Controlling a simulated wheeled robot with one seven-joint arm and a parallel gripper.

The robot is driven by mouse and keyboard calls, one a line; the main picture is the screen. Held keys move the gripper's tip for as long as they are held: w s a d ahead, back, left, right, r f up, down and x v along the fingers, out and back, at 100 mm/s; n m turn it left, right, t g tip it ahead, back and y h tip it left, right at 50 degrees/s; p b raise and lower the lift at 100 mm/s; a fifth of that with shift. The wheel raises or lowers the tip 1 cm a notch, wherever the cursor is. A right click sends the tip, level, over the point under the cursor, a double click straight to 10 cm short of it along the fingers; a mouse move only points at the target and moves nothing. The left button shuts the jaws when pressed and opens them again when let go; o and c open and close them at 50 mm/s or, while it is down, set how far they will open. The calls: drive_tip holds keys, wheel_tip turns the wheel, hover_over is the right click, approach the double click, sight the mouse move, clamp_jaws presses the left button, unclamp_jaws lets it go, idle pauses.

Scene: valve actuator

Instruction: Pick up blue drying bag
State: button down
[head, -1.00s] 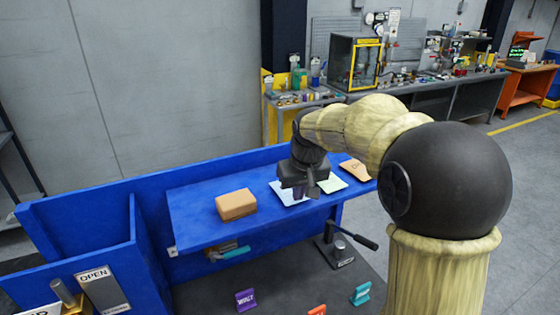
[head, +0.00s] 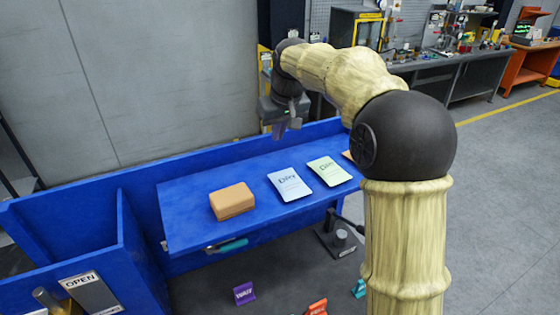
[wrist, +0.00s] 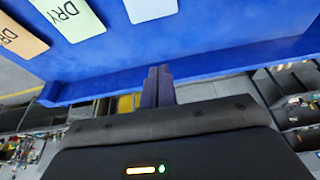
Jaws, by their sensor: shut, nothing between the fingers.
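The light blue drying bag (head: 289,184) lies flat on the blue shelf (head: 200,240), between a tan block and a pale green bag. Part of it shows at the top edge of the wrist view (wrist: 150,9). My gripper (head: 287,129) is raised above and behind the bag in the head view, near the shelf's back wall, apart from it. In the wrist view its two fingers (wrist: 158,86) are together with nothing between them.
The pale green bag (head: 328,171) lies right of the blue one. An orange bag (wrist: 18,38) lies beyond it, mostly hidden behind my arm in the head view. The tan block (head: 232,201) stands at left. The raised back wall (head: 110,181) borders the shelf.

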sight(289, 184)
drive_tip(key=p+x, duration=0.3)
drive_tip(key=x, duration=0.6)
drive_tip(key=shift+a+f, duration=0.1)
drive_tip(key=shift+f, duration=0.1)
drive_tip(key=s+p, duration=0.1)
drive_tip(key=s+d, duration=0.1)
drive_tip(key=shift+s+d+r, duration=0.1)
drive_tip(key=shift+s+r, duration=0.15)
drive_tip(key=shift+s+d+f+p, duration=0.2)
drive_tip(key=shift+s+p, duration=0.15)
drive_tip(key=shift+s, duration=0.15)
